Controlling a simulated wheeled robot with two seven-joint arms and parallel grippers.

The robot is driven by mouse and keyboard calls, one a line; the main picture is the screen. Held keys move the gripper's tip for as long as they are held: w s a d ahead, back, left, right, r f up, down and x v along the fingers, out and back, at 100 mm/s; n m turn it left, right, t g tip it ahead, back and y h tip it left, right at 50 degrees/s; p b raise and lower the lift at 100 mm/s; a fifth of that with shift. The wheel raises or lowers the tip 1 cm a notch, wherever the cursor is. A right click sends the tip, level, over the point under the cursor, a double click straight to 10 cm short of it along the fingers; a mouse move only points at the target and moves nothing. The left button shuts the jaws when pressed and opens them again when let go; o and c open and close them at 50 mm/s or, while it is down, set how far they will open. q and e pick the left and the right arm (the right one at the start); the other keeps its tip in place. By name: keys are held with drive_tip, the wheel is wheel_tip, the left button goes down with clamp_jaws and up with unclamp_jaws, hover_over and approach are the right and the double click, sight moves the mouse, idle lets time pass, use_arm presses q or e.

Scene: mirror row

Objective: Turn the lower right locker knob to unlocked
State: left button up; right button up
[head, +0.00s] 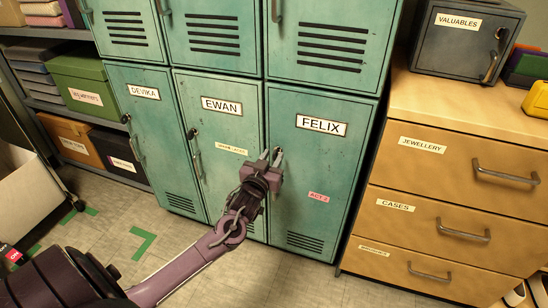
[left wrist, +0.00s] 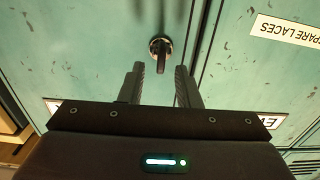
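The lower right locker (head: 345,170) is a teal door labelled FELIX, and it is closed. Its knob (left wrist: 160,48) shows in the left wrist view as a round metal plate with a dark bar, which runs roughly up and down in that picture. My left gripper (head: 271,155) is at the door's upper left edge in the head view, mostly covering the knob. I cannot tell any contact. My right gripper is not in view.
The EWAN locker (head: 223,170) is left of FELIX, with its own knob (head: 192,133). A wooden drawer unit (head: 440,185) with protruding handles stands close at the right. A dark VALUABLES safe (head: 455,45) sits on it. The floor (head: 265,275) before the lockers is clear.

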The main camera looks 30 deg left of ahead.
use_arm(q)
drive_tip(key=shift+x, duration=0.8)
drive_tip(key=shift+s, duration=0.1)
clamp_jaws()
